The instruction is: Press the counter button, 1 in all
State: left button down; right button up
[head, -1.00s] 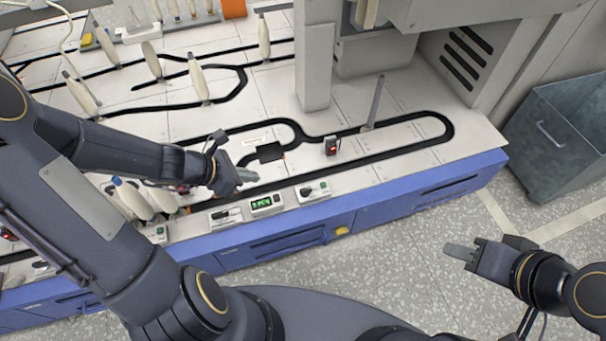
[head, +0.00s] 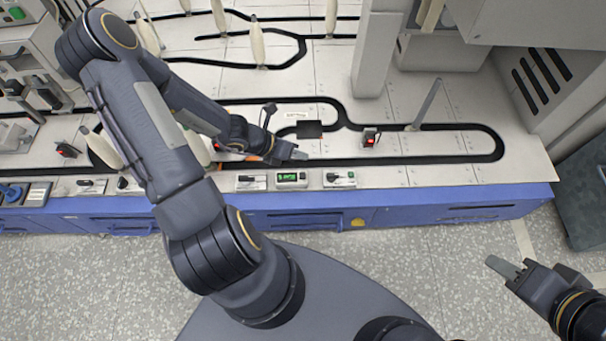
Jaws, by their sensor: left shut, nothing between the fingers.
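The counter (head: 291,179) is a small pale box with a lit green display, set at the bench's front edge between two switch boxes. Its button is too small to make out. My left gripper (head: 301,155) is shut and empty. It shows just behind the counter in the picture, over the bench top and pointing right, apart from the counter. Its height above the bench is hard to tell. My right gripper (head: 497,264) is over the floor at the lower right, away from the bench; whether its fingers are apart cannot be told.
A switch box (head: 251,182) stands left of the counter and another (head: 340,179) right of it. Behind are a black plate (head: 309,129), a small red-lit device (head: 370,138) and a slanted rod (head: 426,104). White bobbins (head: 257,43) stand further back.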

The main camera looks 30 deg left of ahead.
pick_arm(q)
jog(key=b, duration=0.7)
send_over(299, 178)
notch_tip(299, 178, down, 8)
jog(key=shift+f, duration=0.15)
jog(key=shift+f, duration=0.1)
dwell(1.4)
jog(key=shift+f+b, duration=0.3)
jog(key=shift+b, duration=0.25)
jog(key=shift+f+b, duration=0.45)
jog(key=shift+b, duration=0.05)
dwell(0.6)
jog(key=shift+r+p, duration=0.85)
jog(key=shift+r, duration=0.05)
notch_tip(299, 178, up, 5)
jog(key=p, duration=0.4)
jog(key=shift+p, duration=0.3)
